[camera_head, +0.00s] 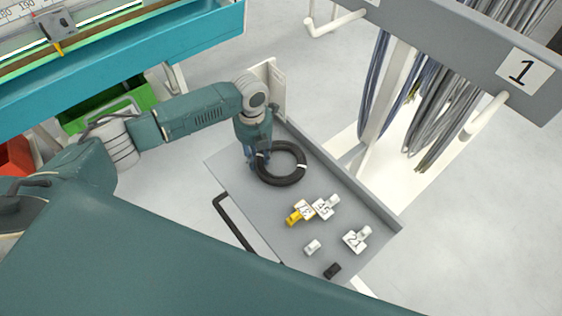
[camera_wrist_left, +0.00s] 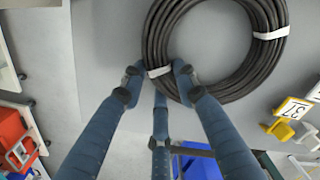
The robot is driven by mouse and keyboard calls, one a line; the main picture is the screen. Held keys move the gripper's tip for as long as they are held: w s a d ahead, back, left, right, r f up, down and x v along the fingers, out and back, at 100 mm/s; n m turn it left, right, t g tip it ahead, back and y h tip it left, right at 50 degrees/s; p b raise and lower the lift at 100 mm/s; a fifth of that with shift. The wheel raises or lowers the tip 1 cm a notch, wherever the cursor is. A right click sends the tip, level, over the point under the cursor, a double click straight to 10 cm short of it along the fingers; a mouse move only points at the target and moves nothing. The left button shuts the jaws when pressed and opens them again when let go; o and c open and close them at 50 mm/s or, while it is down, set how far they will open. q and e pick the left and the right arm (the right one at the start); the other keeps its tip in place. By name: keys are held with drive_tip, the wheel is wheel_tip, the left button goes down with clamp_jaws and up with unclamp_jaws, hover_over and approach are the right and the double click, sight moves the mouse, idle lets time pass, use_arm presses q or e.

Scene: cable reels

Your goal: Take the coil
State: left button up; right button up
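The coil (camera_head: 283,181) is a black cable ring with white ties, lying flat on a grey tray (camera_head: 225,166). In the left wrist view the coil (camera_wrist_left: 245,81) fills the upper middle and right. My left gripper (camera_head: 259,159) points down at the coil's left side. In the wrist view its blue fingers (camera_wrist_left: 160,78) are spread around a white tie at the coil's near edge. The right finger overlaps the cable and the left one is outside it. Contact cannot be told. My right gripper is not in view.
The tray has a raised back edge (camera_head: 345,178). A rack (camera_head: 455,50) with hanging cables stands at the right. A teal bench (camera_head: 190,50) is at upper left.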

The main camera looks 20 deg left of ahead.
use_arm(q)
clamp_jaws()
drive_tip(key=shift+w+r, duration=0.1)
drive_tip(key=shift+r, duration=0.55)
wheel_tip(320, 180, up, 19)
drive_tip(key=b, duration=0.3)
drive_tip(key=shift+f, duration=0.1)
